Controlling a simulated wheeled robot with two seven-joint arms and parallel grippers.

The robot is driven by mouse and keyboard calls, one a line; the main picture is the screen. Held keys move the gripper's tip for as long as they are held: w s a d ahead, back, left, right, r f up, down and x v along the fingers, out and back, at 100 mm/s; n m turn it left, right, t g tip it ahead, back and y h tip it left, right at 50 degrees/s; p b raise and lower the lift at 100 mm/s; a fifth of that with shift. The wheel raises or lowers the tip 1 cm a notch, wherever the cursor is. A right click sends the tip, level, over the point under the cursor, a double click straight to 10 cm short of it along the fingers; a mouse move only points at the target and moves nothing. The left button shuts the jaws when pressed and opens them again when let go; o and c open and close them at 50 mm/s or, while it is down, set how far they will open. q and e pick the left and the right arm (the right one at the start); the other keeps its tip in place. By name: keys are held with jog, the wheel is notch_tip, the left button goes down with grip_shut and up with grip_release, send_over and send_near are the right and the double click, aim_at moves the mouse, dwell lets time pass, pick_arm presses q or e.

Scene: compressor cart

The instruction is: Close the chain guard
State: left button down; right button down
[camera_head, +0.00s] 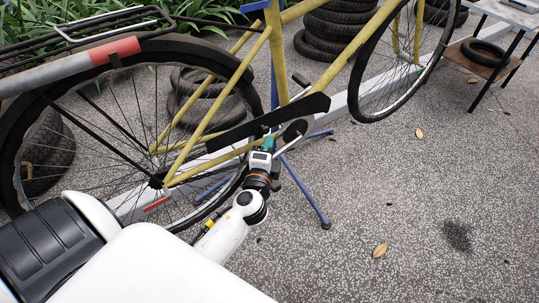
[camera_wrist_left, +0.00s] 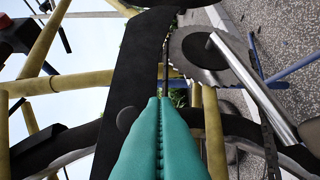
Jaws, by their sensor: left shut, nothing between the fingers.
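The chain guard (camera_head: 268,122) is a long black plate along the yellow bicycle's lower frame, tilted up toward the right. In the left wrist view the guard (camera_wrist_left: 137,75) runs from top to bottom just left of my fingers. The toothed chainwheel (camera_wrist_left: 198,48) shows uncovered beside it, with a silver crank (camera_wrist_left: 250,85). In the head view the chainwheel (camera_head: 295,130) sits below the guard. My left gripper (camera_head: 268,141) has teal fingers, shut and empty, close to the guard's lower side. In the wrist view its fingertips (camera_wrist_left: 160,100) overlap the guard's edge; contact is unclear. My right gripper is not in view.
The bicycle's rear wheel (camera_head: 110,130) is at left, and blue stand legs (camera_head: 308,190) spread below the frame. Tyre stacks (camera_head: 335,30) stand behind. A small table (camera_head: 477,58) is at upper right. The speckled ground at right is mostly clear.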

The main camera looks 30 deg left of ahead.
pick_arm(q)
jog(key=shift+w+a, duration=0.2)
jog(key=shift+a, duration=0.25)
jog(key=shift+w+a, duration=0.2)
jog(key=shift+a, duration=0.25)
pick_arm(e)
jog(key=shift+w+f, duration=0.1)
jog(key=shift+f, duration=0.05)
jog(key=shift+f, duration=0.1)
